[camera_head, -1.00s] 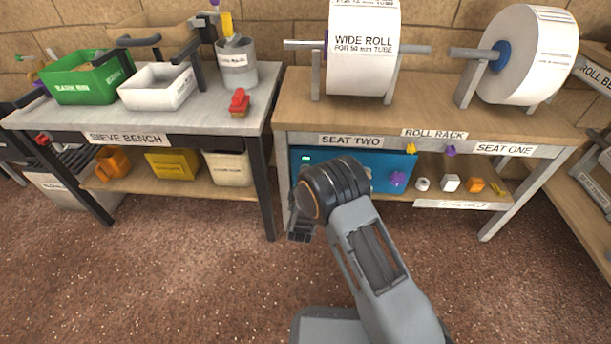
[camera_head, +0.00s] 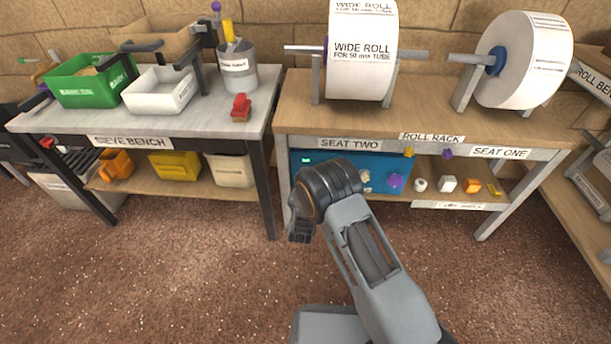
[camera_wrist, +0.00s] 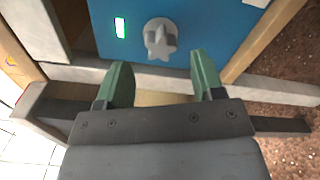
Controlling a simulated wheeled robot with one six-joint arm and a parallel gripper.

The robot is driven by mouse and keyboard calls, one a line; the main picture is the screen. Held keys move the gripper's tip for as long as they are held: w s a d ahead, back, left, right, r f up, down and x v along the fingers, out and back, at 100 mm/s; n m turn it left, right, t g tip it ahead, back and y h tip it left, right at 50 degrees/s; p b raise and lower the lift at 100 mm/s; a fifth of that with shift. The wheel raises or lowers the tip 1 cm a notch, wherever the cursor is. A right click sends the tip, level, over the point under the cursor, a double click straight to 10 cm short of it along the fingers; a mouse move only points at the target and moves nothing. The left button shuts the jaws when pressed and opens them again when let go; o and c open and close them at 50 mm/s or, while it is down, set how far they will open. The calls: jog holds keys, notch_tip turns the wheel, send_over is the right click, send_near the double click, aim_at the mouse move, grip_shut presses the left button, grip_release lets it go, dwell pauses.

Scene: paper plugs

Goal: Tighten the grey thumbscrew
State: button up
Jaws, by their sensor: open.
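The grey thumbscrew (camera_wrist: 160,38), a lobed knob on a round base, sits on the face of a blue panel (camera_wrist: 205,30) in the wrist view. My gripper (camera_wrist: 163,75) is open and empty. Its two green fingers point toward the panel, one on either side below the thumbscrew, and appear apart from it. In the head view my gripper (camera_head: 300,230) hangs in front of the roll rack, and the thumbscrew is not visible, seemingly behind my arm.
A small green light (camera_wrist: 120,27) is left of the thumbscrew. The blue panel (camera_head: 312,173) is under the roll rack tabletop (camera_head: 430,112), with a purple knob (camera_head: 396,181) farther right. The sieve bench (camera_head: 190,118) stands left. The floor in front is clear.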

jog(key=shift+n, duration=0.4)
jog(key=shift+w+b, duration=0.95)
jog(key=shift+w, duration=1.05)
jog(key=c, duration=0.9)
jog(key=shift+c, duration=0.8)
jog(key=shift+m+b, duration=0.75)
jog(key=shift+m, duration=0.95)
